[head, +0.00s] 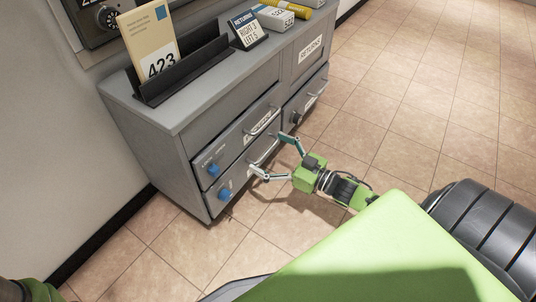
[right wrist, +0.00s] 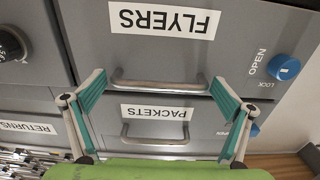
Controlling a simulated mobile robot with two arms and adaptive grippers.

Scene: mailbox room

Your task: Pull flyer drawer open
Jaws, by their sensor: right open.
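The flyer drawer is the lower left drawer of the grey cabinet; its front (right wrist: 95,50) carries an upside-down FLYERS label (right wrist: 164,20) in the right wrist view. Its bar handle (right wrist: 160,86) also shows in the head view (head: 265,153). A blue lock knob (right wrist: 284,67) is at one end of the front and shows in the head view (head: 224,193). My right gripper (head: 268,152) is open at this handle. In the right wrist view its teal fingers (right wrist: 158,82) stand wide apart, one beyond each handle end. I cannot tell whether they touch the drawer. My left gripper is not visible.
The PACKETS drawer (right wrist: 200,135) is directly above, with its own handle (right wrist: 155,139) and blue knob (head: 213,169). A black holder (head: 185,75) with a 423 envelope (head: 148,45) and a RETURNS sign (head: 249,30) stand on the cabinet. Tiled floor (head: 420,110) is clear on the right.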

